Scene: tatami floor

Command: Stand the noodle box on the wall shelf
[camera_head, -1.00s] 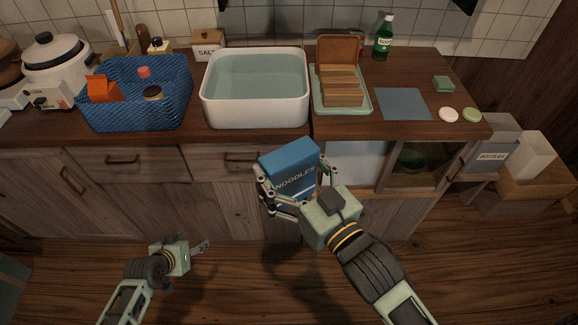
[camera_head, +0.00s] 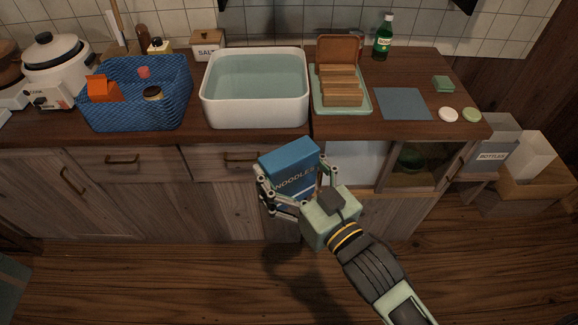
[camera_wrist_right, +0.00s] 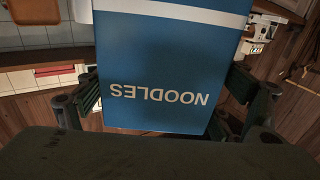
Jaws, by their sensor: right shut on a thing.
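The blue noodle box (camera_head: 290,168) has a white band and the word NOODLES on its front. My right gripper (camera_head: 294,190) is shut on it, with a finger on each side. The gripper holds the box in front of the counter's drawers, clear of the floor. In the right wrist view the box (camera_wrist_right: 170,70) fills the middle, its lettering upside down, between the two fingers (camera_wrist_right: 165,105). The wall shelf cannot be made out with certainty; only dark edges show at the top of the head view. My left gripper is out of view.
The wooden counter (camera_head: 190,133) carries a blue basket (camera_head: 135,108), a white basin (camera_head: 255,112), a bread case (camera_head: 341,85), a green bottle (camera_head: 384,38) and a blue-grey cloth (camera_head: 403,104). A cooker (camera_head: 60,65) stands at the left. Boxes (camera_head: 492,155) stand at the right.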

